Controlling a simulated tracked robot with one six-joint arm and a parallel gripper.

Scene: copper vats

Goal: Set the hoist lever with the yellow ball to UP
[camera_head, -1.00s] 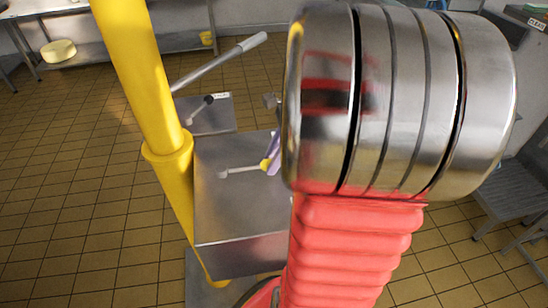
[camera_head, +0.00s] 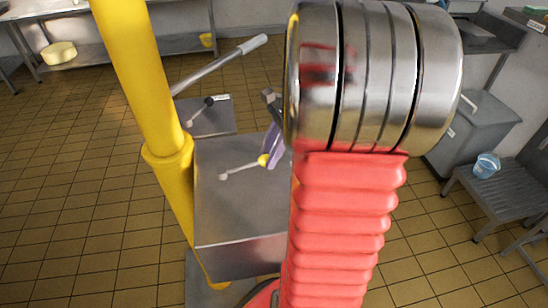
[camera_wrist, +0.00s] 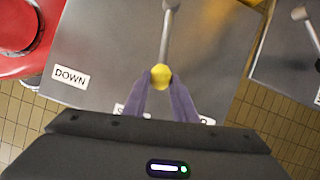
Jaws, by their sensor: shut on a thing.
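The hoist lever is a thin grey rod (camera_wrist: 167,35) ending in a yellow ball (camera_wrist: 161,76). It sits on the sloped top of a grey metal box (camera_head: 240,215); the rod and ball (camera_head: 263,160) also show in the head view. My gripper (camera_wrist: 161,90) has its purple fingers closed on the ball. In the wrist view a DOWN label (camera_wrist: 70,77) lies left of the lever. No UP label is readable.
A second panel (camera_head: 212,122) with a black-knobbed lever (camera_head: 208,100) stands behind the box. A thick yellow post (camera_head: 140,80) rises left of it, and a long grey handle (camera_head: 220,62) slants behind. A blue bucket (camera_head: 486,165) stands on a bench at right.

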